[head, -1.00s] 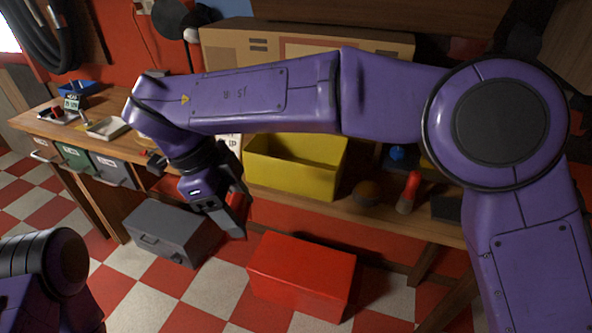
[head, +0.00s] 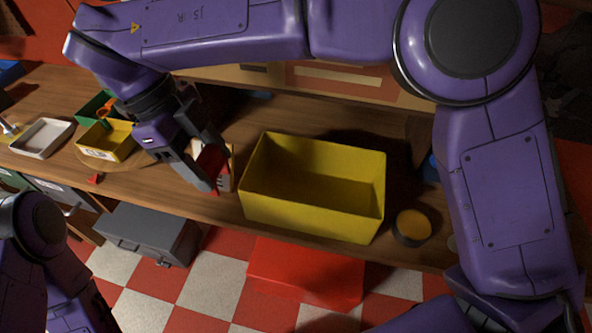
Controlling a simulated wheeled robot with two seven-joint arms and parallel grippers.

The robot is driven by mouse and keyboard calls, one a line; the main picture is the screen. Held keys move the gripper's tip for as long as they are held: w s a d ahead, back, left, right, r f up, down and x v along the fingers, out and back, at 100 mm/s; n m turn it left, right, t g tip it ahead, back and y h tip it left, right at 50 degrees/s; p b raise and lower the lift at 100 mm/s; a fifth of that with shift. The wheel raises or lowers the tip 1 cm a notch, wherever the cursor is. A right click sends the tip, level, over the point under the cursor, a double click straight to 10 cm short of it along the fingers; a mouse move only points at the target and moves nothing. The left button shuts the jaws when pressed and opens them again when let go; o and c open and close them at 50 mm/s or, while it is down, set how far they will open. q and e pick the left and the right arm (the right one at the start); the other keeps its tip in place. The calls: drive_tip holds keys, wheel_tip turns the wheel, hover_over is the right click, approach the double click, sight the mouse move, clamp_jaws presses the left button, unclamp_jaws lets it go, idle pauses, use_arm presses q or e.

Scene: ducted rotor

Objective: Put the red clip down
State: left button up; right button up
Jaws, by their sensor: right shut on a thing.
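My right gripper (head: 203,168) reaches in from the right over the bench. It is shut on the red clip (head: 212,166), which shows between its fingers. The fingers hide part of the clip. The clip is just left of the yellow bin (head: 311,216), in front of a small pale box or card (head: 230,172). I cannot tell whether the clip touches the bench top (head: 140,186). My left arm shows at the lower left, with its gripper out of the frame.
A small yellow tray (head: 107,150) and a white tray (head: 41,137) stand to the left. A small red piece (head: 95,179) lies near the bench's front edge. A dark round pot with a yellow top (head: 412,226) stands right of the bin. A grey box (head: 145,237) and red box (head: 305,273) are below.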

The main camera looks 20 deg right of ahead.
drive_tip(key=d, duration=0.1)
drive_tip(key=d+f, duration=0.1)
drive_tip(key=d, duration=0.1)
drive_tip(key=shift+w+d, duration=0.15)
drive_tip(key=shift+d, duration=0.1)
drive_tip(key=d+f+p, duration=0.1)
drive_tip(key=d+f, duration=0.5)
drive_tip(key=f, duration=0.1)
drive_tip(key=w+d+f+p, duration=0.1)
drive_tip(key=d+f, duration=0.2)
drive_tip(key=shift+w+d+f+p, duration=0.1)
drive_tip(key=shift+d+f+p, duration=0.25)
drive_tip(key=shift+f, duration=0.05)
drive_tip(key=shift+w+f, duration=0.15)
drive_tip(key=shift+f, duration=0.1)
drive_tip(key=shift+w+f, duration=0.1)
drive_tip(key=shift+w, duration=0.1)
drive_tip(key=shift+s+f, duration=0.2)
drive_tip(key=shift+w+f, duration=0.1)
drive_tip(key=shift+f, duration=0.2)
drive_tip(key=o, duration=1)
use_arm(q)
drive_tip(key=r, duration=0.1)
drive_tip(key=s+r, duration=0.1)
drive_tip(key=r, duration=0.1)
drive_tip(key=shift+s, duration=0.3)
use_arm(e)
drive_tip(key=shift+o, duration=0.2)
drive_tip(key=shift+r, duration=0.15)
